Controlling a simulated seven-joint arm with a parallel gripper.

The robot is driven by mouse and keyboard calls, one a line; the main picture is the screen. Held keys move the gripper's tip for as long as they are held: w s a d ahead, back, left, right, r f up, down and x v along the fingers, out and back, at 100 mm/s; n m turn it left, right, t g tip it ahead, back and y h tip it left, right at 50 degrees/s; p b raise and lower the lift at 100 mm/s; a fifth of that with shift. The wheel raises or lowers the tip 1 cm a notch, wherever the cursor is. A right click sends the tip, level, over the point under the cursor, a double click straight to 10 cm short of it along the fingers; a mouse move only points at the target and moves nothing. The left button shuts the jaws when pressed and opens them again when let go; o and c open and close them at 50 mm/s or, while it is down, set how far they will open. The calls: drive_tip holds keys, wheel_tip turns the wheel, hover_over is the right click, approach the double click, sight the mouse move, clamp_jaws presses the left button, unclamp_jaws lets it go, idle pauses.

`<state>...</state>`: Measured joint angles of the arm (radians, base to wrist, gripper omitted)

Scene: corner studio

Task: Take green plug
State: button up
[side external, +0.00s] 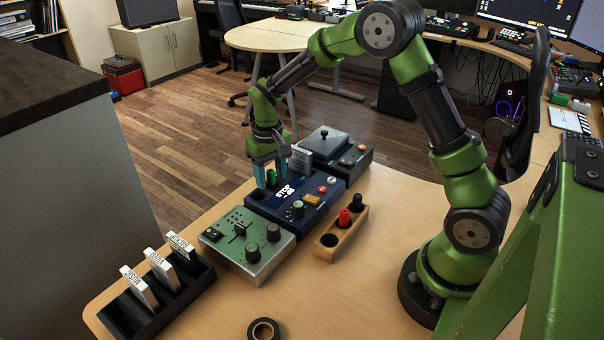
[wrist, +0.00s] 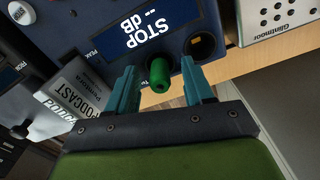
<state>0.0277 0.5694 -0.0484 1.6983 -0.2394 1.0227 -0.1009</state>
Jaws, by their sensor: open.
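The green plug (side external: 271,177) stands upright at the far left end of the blue console (side external: 310,207), which has a "STOP dB" display. In the wrist view the green plug (wrist: 158,76) shows between the two teal fingers, with a visible gap on each side. My gripper (side external: 270,178) points down over that end of the console, and its fingers (wrist: 159,68) are open around the plug. A dark empty hole (wrist: 203,46) shows in the console beside the plug. The plug's lower end is hidden.
A wooden holder (side external: 336,243) bears a red plug (side external: 345,218) and a black plug (side external: 357,202), with an empty hole at its near end. A green-grey mixer (side external: 226,252) is in front. A white "PODCAST" card (wrist: 72,96) stands close to one finger. Bare table lies right of the holder.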

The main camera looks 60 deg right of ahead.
drive_tip(key=shift+c, duration=0.5)
clamp_jaws()
